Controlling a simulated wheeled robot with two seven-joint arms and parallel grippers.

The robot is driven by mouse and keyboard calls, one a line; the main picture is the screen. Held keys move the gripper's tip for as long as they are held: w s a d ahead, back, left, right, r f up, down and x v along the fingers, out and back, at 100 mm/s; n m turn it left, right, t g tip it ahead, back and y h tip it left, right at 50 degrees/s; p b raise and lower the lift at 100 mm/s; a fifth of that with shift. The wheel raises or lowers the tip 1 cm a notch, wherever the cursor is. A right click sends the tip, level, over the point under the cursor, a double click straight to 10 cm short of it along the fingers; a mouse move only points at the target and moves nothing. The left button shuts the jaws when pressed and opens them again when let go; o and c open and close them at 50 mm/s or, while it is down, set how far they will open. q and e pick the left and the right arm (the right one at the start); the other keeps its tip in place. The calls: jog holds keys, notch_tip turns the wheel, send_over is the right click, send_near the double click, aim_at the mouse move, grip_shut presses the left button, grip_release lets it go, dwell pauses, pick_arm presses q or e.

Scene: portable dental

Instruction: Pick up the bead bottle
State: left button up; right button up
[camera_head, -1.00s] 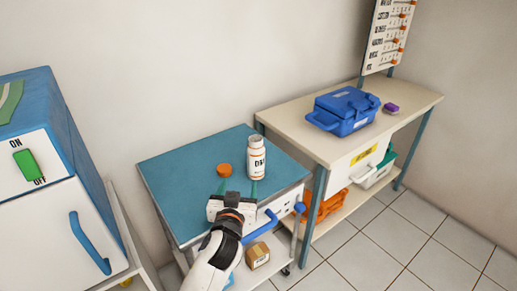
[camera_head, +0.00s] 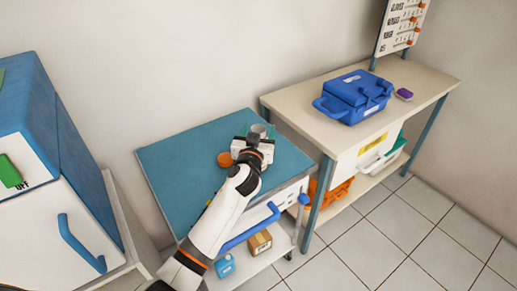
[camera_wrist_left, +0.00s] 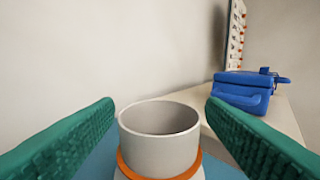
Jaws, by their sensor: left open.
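The bead bottle (camera_wrist_left: 160,135) is white with an open grey-white neck and an orange ring below it. In the left wrist view it stands between my two green fingers, with a gap on each side. In the head view only its top (camera_head: 259,130) shows; my left gripper (camera_head: 253,142) and wrist hide the rest. It stands upright on the blue top of the small cart (camera_head: 185,165). My left gripper is open, its fingers on either side of the bottle. My right gripper is not in view.
An orange cap-like disc (camera_head: 224,160) lies on the cart just left of my gripper. A beige table (camera_head: 423,85) at the right holds a blue case (camera_head: 352,97) and a purple block (camera_head: 404,94). A white and blue cabinet (camera_head: 50,215) stands at the left.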

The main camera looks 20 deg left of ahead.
pick_arm(q)
jog(key=shift+w+a+f, duration=0.1)
jog(key=shift+w+a, duration=0.05)
jog(key=shift+w, duration=1)
jog(key=shift+c, duration=1.4)
jog(key=c, duration=0.6)
grip_shut()
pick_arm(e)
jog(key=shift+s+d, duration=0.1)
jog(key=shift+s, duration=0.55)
